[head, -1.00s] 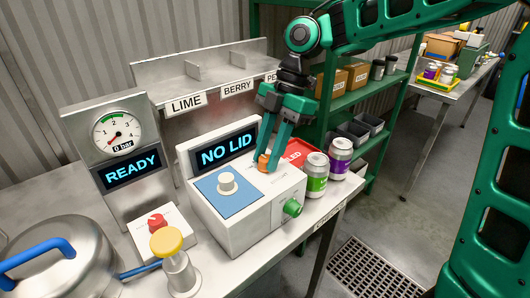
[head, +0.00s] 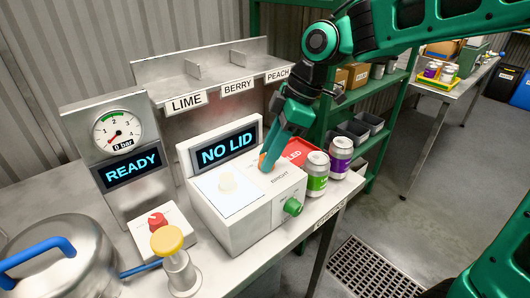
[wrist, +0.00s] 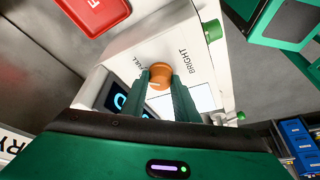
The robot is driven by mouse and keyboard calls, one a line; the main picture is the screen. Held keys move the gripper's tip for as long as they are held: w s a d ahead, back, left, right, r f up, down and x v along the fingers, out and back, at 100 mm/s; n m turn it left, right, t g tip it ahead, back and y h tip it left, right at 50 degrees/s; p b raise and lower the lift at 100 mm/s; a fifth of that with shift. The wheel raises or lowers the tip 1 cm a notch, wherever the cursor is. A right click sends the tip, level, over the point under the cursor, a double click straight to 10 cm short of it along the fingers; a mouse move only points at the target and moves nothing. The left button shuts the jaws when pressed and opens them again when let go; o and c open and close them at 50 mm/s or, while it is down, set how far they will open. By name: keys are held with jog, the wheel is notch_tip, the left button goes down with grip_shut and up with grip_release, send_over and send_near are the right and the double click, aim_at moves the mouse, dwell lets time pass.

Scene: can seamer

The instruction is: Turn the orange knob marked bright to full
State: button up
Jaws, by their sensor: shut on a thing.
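The orange knob (head: 262,161) sits on the top of the white machine box (head: 240,228), behind the white lit panel (head: 222,199). It also shows in the wrist view (wrist: 160,73), with BRIGHT printed to its right and FULL to its left. My gripper (head: 268,165) points down from above, its two green fingers closed around the knob's sides. In the wrist view the fingers (wrist: 160,82) stand on either side of it. A small pale mark shows on the knob; its exact pointing is hard to tell. The fingers hide most of the knob in the head view.
The NO LID screen (head: 228,147) stands close behind the knob. A green knob (head: 292,207) is on the box's side. A yellow button (head: 166,240) stands in front.

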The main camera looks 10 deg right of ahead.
jog(key=shift+d+m+t, duration=0.15)
jog(key=shift+m+t, duration=0.15)
jog(key=shift+m, duration=0.6)
jog(key=shift+s, duration=0.1)
jog(key=shift+f, duration=0.1)
jog(key=o, duration=1.1)
jog(key=shift+c, duration=0.2)
jog(key=shift+d+r, duration=0.1)
jog(key=shift+r, duration=0.5)
jog(key=v, duration=0.9)
jog(key=shift+r, duration=0.25)
jog(key=shift+d, duration=0.15)
